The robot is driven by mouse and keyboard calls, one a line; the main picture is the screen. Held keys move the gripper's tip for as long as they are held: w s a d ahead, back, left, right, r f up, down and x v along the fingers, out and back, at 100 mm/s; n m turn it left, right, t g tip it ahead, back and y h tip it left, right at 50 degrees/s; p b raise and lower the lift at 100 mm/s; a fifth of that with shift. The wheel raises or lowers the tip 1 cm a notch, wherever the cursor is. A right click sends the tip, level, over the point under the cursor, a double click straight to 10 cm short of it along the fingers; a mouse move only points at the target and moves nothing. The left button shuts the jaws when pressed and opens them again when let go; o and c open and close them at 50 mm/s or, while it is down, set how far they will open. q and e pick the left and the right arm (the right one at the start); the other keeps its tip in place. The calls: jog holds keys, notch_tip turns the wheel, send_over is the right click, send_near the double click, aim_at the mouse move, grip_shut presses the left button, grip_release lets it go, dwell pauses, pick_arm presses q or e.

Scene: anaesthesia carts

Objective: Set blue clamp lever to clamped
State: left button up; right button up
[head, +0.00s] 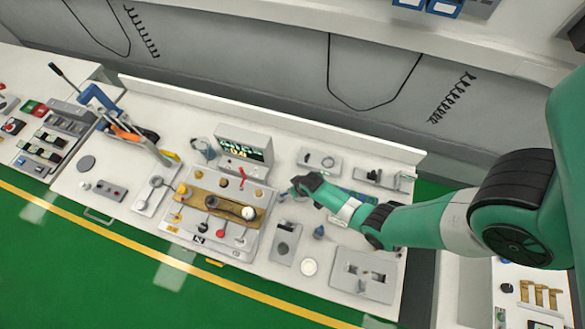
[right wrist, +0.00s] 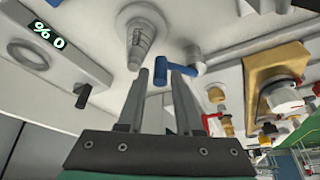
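In the head view my right arm comes in from the right, and its gripper (head: 290,190) is low over the white bench, beside the board with yellow fittings. In the right wrist view the right gripper (right wrist: 160,72) has its two grey fingers apart. The blue clamp lever (right wrist: 193,63) shows at the fingertips, with its blue handle (right wrist: 161,74) in the gap between them. I cannot tell whether either finger touches it. In the head view a small blue part (head: 283,196) shows by the gripper, mostly hidden. My left gripper is not in view.
Green floor lies in front of the bench.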

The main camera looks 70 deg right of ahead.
grip_shut()
jog(key=shift+w+d+n, duration=0.1)
jog(key=shift+d+n, duration=0.05)
jog(key=shift+n, duration=0.15)
jog(key=shift+w+d+n+t+y+b, duration=0.15)
jog(key=shift+w+d+n+y+b, duration=0.15)
jog(key=shift+n, duration=0.3)
jog(key=shift+w+d+n+t+y+b, duration=0.2)
jog(key=shift+n+y+b, duration=0.1)
jog(key=shift+n, duration=0.3)
jog(key=shift+w+d+n+y, duration=0.25)
jog(key=shift+w+n+y, duration=0.05)
jog(key=shift+n, duration=0.6)
jog(key=shift+w+d+n+y+b, duration=0.2)
jog(key=shift+w+n+y, duration=0.1)
jog(key=shift+n, duration=0.3)
jog(key=shift+w+d+n+y+b, duration=0.15)
jog(key=shift+w+n+y, duration=0.1)
jog(key=shift+n, duration=0.35)
jog(key=shift+w+n+y, duration=0.25)
jog(key=shift+w+n, duration=0.1)
jog(key=shift+n, duration=0.35)
jog(key=shift+w+n+y, duration=0.2)
jog(key=shift+w+n, duration=0.1)
jog(key=shift+n, duration=0.4)
